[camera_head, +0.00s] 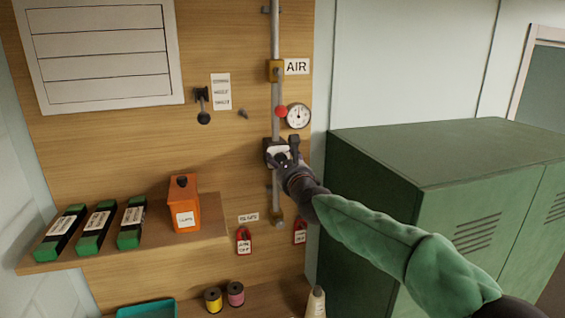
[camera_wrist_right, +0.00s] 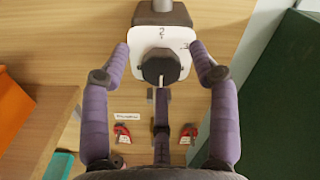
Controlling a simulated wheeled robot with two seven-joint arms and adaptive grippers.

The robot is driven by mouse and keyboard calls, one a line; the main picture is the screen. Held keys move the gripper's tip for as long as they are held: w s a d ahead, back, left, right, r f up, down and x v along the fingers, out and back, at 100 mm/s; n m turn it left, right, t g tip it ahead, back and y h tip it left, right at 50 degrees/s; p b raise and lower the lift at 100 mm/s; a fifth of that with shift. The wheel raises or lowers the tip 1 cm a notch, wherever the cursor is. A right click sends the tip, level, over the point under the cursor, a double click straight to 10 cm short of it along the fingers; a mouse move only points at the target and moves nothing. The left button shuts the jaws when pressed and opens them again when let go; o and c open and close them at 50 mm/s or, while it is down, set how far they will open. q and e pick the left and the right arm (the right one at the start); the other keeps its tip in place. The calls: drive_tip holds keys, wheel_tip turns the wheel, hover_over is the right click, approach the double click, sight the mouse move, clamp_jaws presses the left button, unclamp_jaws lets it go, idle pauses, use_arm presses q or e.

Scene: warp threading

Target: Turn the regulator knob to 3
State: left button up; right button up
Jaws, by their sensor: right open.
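The regulator knob (camera_wrist_right: 161,67) is dark and faceted and sits in front of a white dial plate (camera_wrist_right: 144,42). The plate shows a 2 at its top and a 3 at its right side. A thin pale line shows at the knob's lower edge; I cannot tell which number the knob points to. My right gripper (camera_wrist_right: 160,52) is open, with purple fingers on the left and right of the knob and apart from it. In the head view the right gripper (camera_head: 283,156) is at the dial plate (camera_head: 276,150) on the pipe and hides most of the knob.
A gauge (camera_head: 298,116) and a red ball (camera_head: 281,111) are just above the gripper, by the vertical pipe (camera_head: 276,40). Red tags (camera_head: 244,243) hang below. A green cabinet (camera_head: 380,190) stands close on the right. A shelf (camera_head: 150,245) holds an orange box (camera_head: 184,205).

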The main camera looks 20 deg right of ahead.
drive_tip(key=c, duration=1.1)
drive_tip(key=shift+c, duration=0.2)
drive_tip(key=shift+d+r, duration=0.1)
drive_tip(key=shift+r, duration=0.05)
